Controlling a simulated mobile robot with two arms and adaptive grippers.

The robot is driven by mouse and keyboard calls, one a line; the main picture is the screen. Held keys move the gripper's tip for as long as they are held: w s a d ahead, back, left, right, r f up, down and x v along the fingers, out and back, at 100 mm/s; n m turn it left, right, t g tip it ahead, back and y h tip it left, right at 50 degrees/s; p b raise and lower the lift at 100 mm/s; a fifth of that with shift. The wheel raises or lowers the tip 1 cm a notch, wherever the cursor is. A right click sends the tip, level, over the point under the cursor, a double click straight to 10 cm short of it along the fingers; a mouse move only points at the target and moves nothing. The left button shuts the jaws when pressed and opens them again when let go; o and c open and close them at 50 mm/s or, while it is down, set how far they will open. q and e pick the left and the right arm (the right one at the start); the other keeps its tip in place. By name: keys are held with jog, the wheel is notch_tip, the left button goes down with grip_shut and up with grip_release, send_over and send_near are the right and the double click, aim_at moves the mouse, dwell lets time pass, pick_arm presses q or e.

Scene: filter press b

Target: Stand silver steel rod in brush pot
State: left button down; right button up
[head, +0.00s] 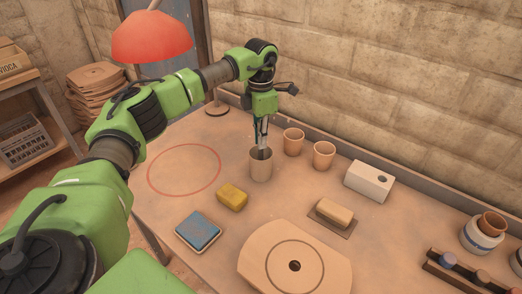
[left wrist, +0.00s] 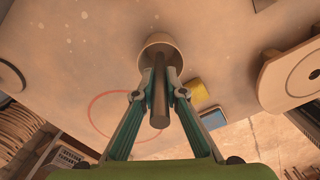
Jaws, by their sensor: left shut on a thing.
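My left gripper (head: 262,140) points down over the brush pot (head: 261,167), a tan cup standing on the bench. In the left wrist view the two fingers (left wrist: 158,96) are shut on the silver steel rod (left wrist: 159,90), which shows as a dark grey bar between them. The rod's far end reaches to the mouth of the brush pot (left wrist: 161,44) and appears to lie inside its rim. In the head view the rod is mostly hidden by the fingers. Whether it touches the pot's bottom cannot be seen. My right gripper is not in view.
Two terracotta cups (head: 293,142) (head: 324,155) stand right of the pot. A white box (head: 369,181) stands farther right. The red-ringed area (head: 184,170) is clear.

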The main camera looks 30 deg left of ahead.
pick_arm(q)
notch_tip(320, 180, down, 4)
jog(key=shift+f, duration=0.1)
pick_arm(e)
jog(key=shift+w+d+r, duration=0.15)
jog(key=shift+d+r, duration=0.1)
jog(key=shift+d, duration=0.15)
pick_arm(q)
jog(key=c, duration=2.3)
grip_release()
jog(key=shift+f, duration=0.1)
jog(key=shift+c, duration=0.2)
